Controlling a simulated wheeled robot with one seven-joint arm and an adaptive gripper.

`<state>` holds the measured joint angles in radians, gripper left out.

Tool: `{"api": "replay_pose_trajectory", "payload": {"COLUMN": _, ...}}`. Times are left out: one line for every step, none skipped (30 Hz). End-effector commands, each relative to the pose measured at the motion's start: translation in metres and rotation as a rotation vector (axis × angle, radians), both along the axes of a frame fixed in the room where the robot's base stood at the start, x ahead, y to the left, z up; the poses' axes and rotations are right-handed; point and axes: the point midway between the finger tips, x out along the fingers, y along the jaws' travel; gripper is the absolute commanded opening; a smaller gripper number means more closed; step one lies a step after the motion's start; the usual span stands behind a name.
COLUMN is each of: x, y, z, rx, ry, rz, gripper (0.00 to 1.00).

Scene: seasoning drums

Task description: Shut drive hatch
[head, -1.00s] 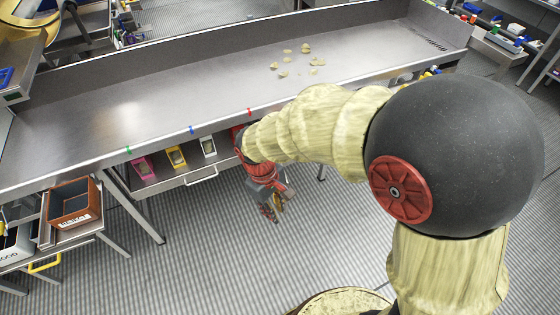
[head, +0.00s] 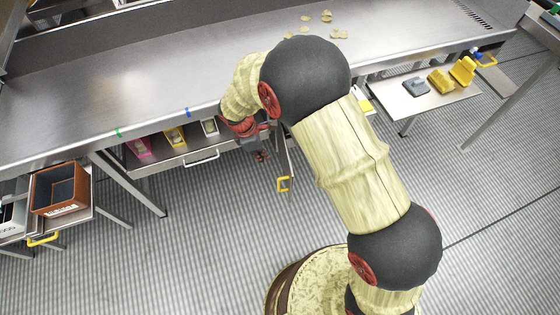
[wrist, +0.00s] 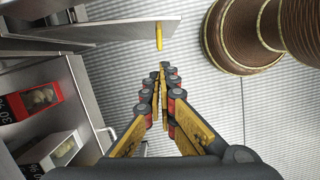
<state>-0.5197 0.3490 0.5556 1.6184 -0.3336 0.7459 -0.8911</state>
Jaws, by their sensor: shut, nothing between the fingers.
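A grey hatch panel (wrist: 115,31) with a yellow handle (wrist: 158,36) stands swung out from under the steel table, at the top of the wrist view. I take it for the drive hatch; no label on it is legible. In the head view its yellow handle (head: 283,184) hangs out over the floor and the panel shows nearly edge-on. My gripper (head: 262,157) is left of the panel, close to the table's front edge. In the wrist view my gripper (wrist: 166,72) has its fingers together with nothing between them, below the handle in the picture and apparently apart from it.
A drawer (head: 203,160) with small coloured bins is under the table, left of my gripper. A brown crate (head: 60,188) stands at far left. A pull-out shelf (head: 420,100) with yellow items is at right. The ribbed floor in front is open.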

Motion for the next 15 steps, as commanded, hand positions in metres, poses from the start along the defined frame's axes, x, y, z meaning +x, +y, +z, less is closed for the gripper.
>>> {"api": "replay_pose_trajectory", "payload": {"x": 0.0, "y": -0.001, "z": -0.003, "rx": -0.001, "ry": 0.002, "rz": 0.006, "gripper": 0.0}}
{"api": "replay_pose_trajectory", "payload": {"x": 0.0, "y": -0.001, "z": -0.004, "rx": -0.001, "ry": 0.004, "rz": 0.007, "gripper": 0.0}}
{"api": "replay_pose_trajectory", "payload": {"x": 0.0, "y": -0.002, "z": -0.008, "rx": -0.001, "ry": 0.004, "rz": 0.008, "gripper": 0.0}}
{"api": "replay_pose_trajectory", "payload": {"x": 0.0, "y": -0.003, "z": -0.011, "rx": -0.003, "ry": 0.005, "rz": 0.008, "gripper": 0.0}}
{"api": "replay_pose_trajectory", "payload": {"x": 0.0, "y": -0.004, "z": -0.015, "rx": -0.002, "ry": 0.005, "rz": 0.007, "gripper": 0.0}}
{"api": "replay_pose_trajectory", "payload": {"x": 0.0, "y": -0.006, "z": -0.021, "rx": -0.002, "ry": 0.005, "rz": 0.007, "gripper": 0.0}}
{"api": "replay_pose_trajectory", "payload": {"x": 0.0, "y": -0.007, "z": -0.026, "rx": -0.002, "ry": 0.005, "rz": 0.007, "gripper": 0.0}}
{"api": "replay_pose_trajectory", "payload": {"x": 0.0, "y": -0.008, "z": -0.032, "rx": -0.002, "ry": 0.005, "rz": 0.007, "gripper": 0.0}}
{"api": "replay_pose_trajectory", "payload": {"x": 0.0, "y": -0.01, "z": -0.04, "rx": -0.003, "ry": 0.005, "rz": 0.006, "gripper": 0.0}}
{"api": "replay_pose_trajectory", "payload": {"x": 0.0, "y": -0.012, "z": -0.046, "rx": -0.003, "ry": 0.005, "rz": 0.005, "gripper": 0.0}}
{"api": "replay_pose_trajectory", "payload": {"x": 0.0, "y": -0.013, "z": -0.052, "rx": -0.002, "ry": 0.005, "rz": 0.005, "gripper": 0.0}}
{"api": "replay_pose_trajectory", "payload": {"x": 0.001, "y": -0.015, "z": -0.06, "rx": -0.002, "ry": 0.005, "rz": 0.004, "gripper": 0.0}}
{"api": "replay_pose_trajectory", "payload": {"x": 0.001, "y": -0.017, "z": -0.066, "rx": -0.002, "ry": 0.005, "rz": 0.004, "gripper": 0.0}}
{"api": "replay_pose_trajectory", "payload": {"x": 0.001, "y": -0.018, "z": -0.071, "rx": -0.003, "ry": 0.005, "rz": 0.005, "gripper": 0.0}}
{"api": "replay_pose_trajectory", "payload": {"x": 0.001, "y": -0.02, "z": -0.079, "rx": -0.001, "ry": 0.004, "rz": 0.005, "gripper": 0.0}}
